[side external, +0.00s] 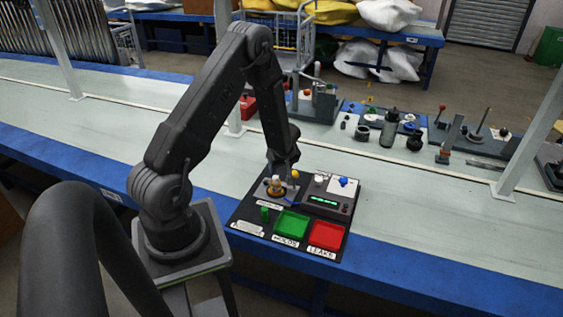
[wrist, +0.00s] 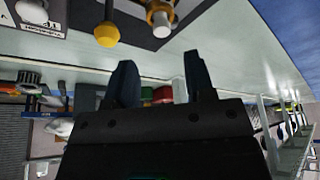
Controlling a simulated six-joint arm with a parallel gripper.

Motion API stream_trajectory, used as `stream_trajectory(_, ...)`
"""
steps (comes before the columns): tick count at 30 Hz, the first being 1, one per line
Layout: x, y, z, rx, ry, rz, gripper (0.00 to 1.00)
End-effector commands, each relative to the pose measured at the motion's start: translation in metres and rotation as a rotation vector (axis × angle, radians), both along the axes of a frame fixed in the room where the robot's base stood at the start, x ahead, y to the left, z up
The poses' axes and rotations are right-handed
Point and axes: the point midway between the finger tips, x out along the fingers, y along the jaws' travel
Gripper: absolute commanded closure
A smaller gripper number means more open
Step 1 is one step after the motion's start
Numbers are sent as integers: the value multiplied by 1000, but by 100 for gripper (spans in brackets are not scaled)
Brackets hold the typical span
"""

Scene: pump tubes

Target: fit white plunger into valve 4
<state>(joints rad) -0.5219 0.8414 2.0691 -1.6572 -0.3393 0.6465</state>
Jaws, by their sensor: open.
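A pale, white-topped piece with an orange-brown ring (side external: 275,186) stands at the back left of the black board. The wrist view shows it as a white cylinder in an orange ring (wrist: 161,20). Another white piece (side external: 320,178) stands on a light panel at the board's back; a white knob (wrist: 31,11) shows at the wrist view's upper left. I cannot tell which is the white plunger, nor read which valve is number 4. My gripper (side external: 284,173) is low over the board's back left. Its fingers (wrist: 160,82) are apart with nothing between them.
A yellow piece (wrist: 106,35) stands close to the ringed piece. A blue piece (side external: 344,182), a dark box with a green display (side external: 325,202), a green tray (side external: 291,224) and a red tray (side external: 327,235) are on the board. Several tools crowd the bench behind.

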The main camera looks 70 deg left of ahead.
Motion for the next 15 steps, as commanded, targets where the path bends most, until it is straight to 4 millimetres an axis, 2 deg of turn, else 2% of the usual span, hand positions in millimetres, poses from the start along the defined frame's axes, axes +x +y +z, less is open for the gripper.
stream_trajectory(3, 1, -6, 16, 3, -1, -2, 51)
stream_trajectory(7, 2, -10, 25, 2, -3, -2, 51)
stream_trajectory(10, 13, -16, 40, 4, -41, -40, 51)
stream_trajectory(13, 42, -33, 75, 4, -142, -147, 51)
stream_trajectory(15, 67, -58, 113, -3, -240, -269, 51)
